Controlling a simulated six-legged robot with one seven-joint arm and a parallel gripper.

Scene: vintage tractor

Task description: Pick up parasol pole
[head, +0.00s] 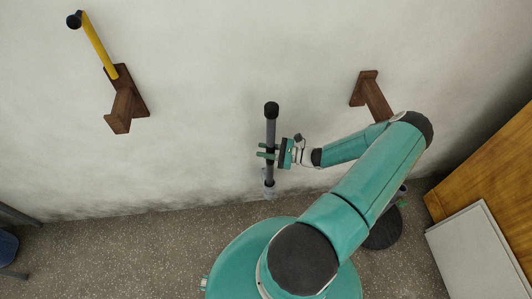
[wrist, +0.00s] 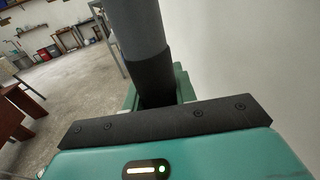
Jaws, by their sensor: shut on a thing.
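The parasol pole (head: 271,128) is a grey upright tube with a black knob on top and a paler lower end, in the middle of the head view close to the white wall. My gripper (head: 266,151) comes from the right and is shut around the pole at mid-length. In the wrist view the pole (wrist: 139,30) rises between my green fingers (wrist: 155,90), with a black sleeve at the grip. Whether the pole's lower end touches the floor is hard to tell.
A wooden wall bracket (head: 123,98) with a yellow handle (head: 100,45) is at upper left; another wooden bracket (head: 372,95) is right of the pole. A dark round base (head: 382,233) stands on the floor behind my arm. A white box (head: 478,255) and wooden panel (head: 485,180) are at right.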

